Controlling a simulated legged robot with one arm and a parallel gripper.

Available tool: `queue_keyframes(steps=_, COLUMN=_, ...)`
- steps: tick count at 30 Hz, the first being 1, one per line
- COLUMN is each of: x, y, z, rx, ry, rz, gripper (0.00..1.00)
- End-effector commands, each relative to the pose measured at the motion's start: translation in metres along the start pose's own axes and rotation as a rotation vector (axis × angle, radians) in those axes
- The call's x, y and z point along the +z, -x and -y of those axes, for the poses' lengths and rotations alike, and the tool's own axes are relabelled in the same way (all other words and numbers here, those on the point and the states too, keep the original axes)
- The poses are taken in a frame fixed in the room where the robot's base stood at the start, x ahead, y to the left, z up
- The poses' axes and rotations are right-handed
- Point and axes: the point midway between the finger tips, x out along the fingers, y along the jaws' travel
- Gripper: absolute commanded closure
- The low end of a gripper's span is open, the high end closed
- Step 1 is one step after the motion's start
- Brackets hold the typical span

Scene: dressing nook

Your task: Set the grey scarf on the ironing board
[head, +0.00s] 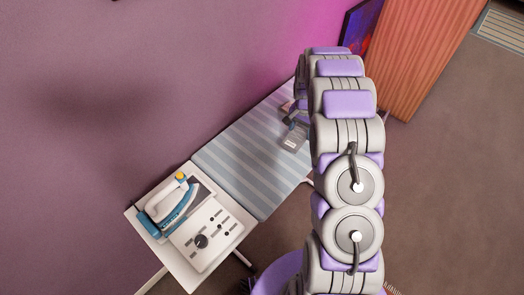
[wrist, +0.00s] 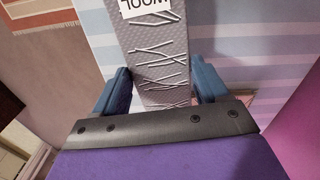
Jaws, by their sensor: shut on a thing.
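The grey scarf (wrist: 158,50) is a flat grey strip with pale fringe-like lines and a white "WOOL" label, and it runs between the blue fingers of my gripper (wrist: 160,82) in the wrist view. My gripper is shut on it. In the head view the scarf (head: 292,141) shows as a small grey piece over the far part of the ironing board (head: 240,160), which has blue and pale stripes. My arm hides part of the gripper there. I cannot tell whether the scarf touches the board or hangs just above it.
A blue and white iron (head: 172,208) stands on a white end panel (head: 213,232) with a dark knob and slots, at the board's near left end. A purple wall (head: 120,90) runs along the board. A wooden cabinet (head: 420,60) stands beyond, at right. The striped middle is clear.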

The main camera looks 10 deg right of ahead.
Motion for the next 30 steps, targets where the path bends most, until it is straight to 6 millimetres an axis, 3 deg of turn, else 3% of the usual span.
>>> queue_keyframes(steps=3, x=-0.016, y=0.003, z=-0.004, rx=-0.011, ry=-0.074, rz=0.006, gripper=0.57)
queue_keyframes(steps=7, x=-0.015, y=0.003, z=0.0, rx=-0.013, ry=-0.1, rz=0.012, gripper=0.57)
queue_keyframes(steps=21, x=0.08, y=-0.006, z=0.065, rx=-0.008, ry=-0.094, rz=0.004, gripper=0.57)
queue_keyframes(steps=30, x=0.111, y=-0.009, z=0.085, rx=-0.014, ry=-0.1, rz=0.012, gripper=0.57)
